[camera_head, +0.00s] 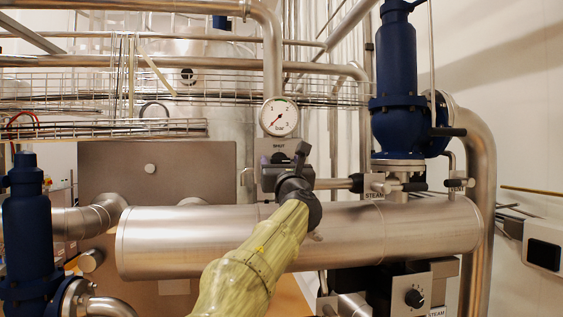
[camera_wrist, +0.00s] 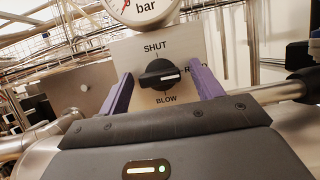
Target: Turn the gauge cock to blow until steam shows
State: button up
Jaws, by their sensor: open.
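The gauge cock (camera_wrist: 160,74) is a black knob on a grey plate marked SHUT above, READ to the right and BLOW below. In the wrist view its white mark points right, toward READ. My gripper (camera_wrist: 161,73) is open, with one purple finger on each side of the knob and a gap showing on both sides. In the head view the cock (camera_head: 279,157) sits below the round gauge (camera_head: 280,117), partly hidden by my wrist. The gauge needle points to the lower left, at the low end of the scale.
A large horizontal steel pipe (camera_head: 160,240) runs just below the cock. Blue valves stand at the right (camera_head: 396,65) and left (camera_head: 27,230). Small valves (camera_head: 374,185) marked STEAM sit right of the cock. Wire trays (camera_head: 60,130) lie behind. No vapour is visible.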

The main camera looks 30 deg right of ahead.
jog(key=c, duration=1)
jog(key=shift+m+h+b, duration=0.3)
jog(key=shift+m+h, duration=0.1)
jog(key=shift+m, duration=0.2)
jog(key=m+h, duration=0.1)
jog(key=m, duration=0.1)
jog(key=m+g+h+b, duration=0.1)
jog(key=m, duration=0.1)
jog(key=shift+a+m+g, duration=0.15)
jog(key=shift+m+g, duration=0.15)
jog(key=shift+m, duration=0.1)
jog(key=m+g+h, duration=0.1)
jog(key=m, duration=0.2)
jog(key=m+g+h, duration=0.1)
jog(key=m, duration=0.3)
jog(key=shift+r+g, duration=0.2)
jog(key=shift+g, duration=0.1)
jog(key=m+g+p, duration=0.1)
jog(key=m, duration=0.2)
jog(key=m+g+p, duration=0.1)
jog(key=m, duration=0.2)
jog(key=shift+a+r+m+h, duration=0.1)
jog(key=shift+r+m+h, duration=0.05)
jog(key=shift+m+h, duration=0.2)
jog(key=m+g+p, duration=0.1)
jog(key=m, duration=0.2)
jog(key=shift+p, duration=0.35)
jog(key=shift+o, duration=0.2)
jog(key=shift+m+g, duration=0.45)
jog(key=shift+g, duration=0.05)
